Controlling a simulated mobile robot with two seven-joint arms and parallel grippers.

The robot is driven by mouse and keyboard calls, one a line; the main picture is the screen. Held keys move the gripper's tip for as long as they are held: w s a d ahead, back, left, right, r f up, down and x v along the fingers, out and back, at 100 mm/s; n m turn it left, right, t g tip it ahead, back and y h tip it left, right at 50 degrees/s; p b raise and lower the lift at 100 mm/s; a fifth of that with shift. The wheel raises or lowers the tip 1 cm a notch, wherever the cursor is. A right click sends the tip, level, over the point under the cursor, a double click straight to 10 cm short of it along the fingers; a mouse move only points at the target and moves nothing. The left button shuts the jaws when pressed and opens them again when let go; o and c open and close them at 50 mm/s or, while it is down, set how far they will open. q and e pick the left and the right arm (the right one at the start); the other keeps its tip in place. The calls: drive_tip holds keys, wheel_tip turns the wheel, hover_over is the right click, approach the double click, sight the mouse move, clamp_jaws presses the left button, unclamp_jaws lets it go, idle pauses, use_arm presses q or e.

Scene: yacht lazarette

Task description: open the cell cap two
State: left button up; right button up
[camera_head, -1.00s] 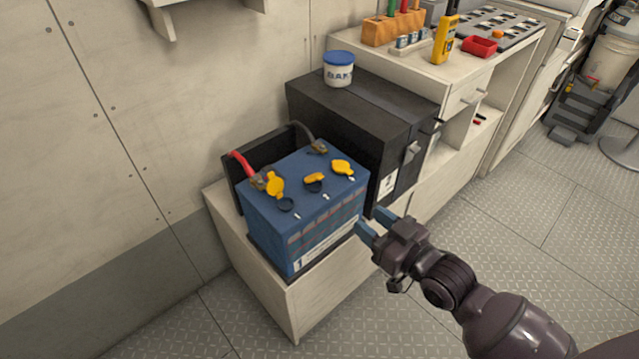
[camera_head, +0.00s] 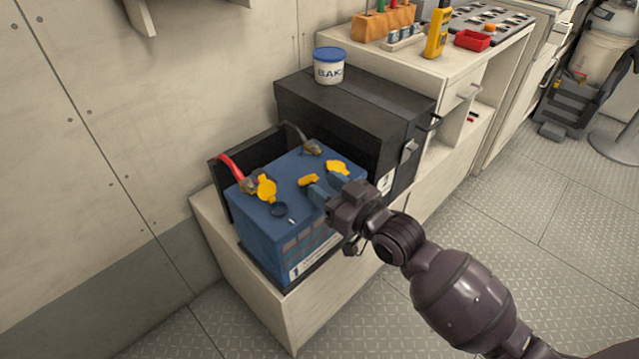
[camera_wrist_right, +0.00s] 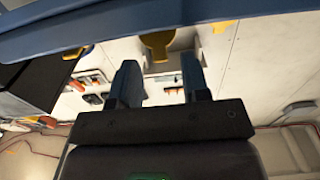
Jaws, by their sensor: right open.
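The blue battery (camera_head: 275,240) stands on a low pale cabinet, with three yellow cell caps on top. The left cap (camera_head: 266,188) stands tilted up behind its dark round opening (camera_head: 279,209). The middle cap (camera_head: 309,180), cell cap two, also looks raised; my gripper hides its opening. The right cap (camera_head: 337,167) is just behind my fingers. My right gripper (camera_head: 323,190) is open and empty at the battery's front top edge, close to the middle cap. In the right wrist view, a yellow cap (camera_wrist_right: 157,42) shows beyond and between the open fingers (camera_wrist_right: 160,82). My left gripper is out of view.
A red cable (camera_head: 233,169) reaches the battery's left terminal. A black box (camera_head: 355,110) with a white, blue-lidded tub (camera_head: 329,66) on it stands close behind and right. The counter (camera_head: 455,62) beyond holds tools and a red tray. Floor in front is open.

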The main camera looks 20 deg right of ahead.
drive_tip(key=shift+x, duration=0.85)
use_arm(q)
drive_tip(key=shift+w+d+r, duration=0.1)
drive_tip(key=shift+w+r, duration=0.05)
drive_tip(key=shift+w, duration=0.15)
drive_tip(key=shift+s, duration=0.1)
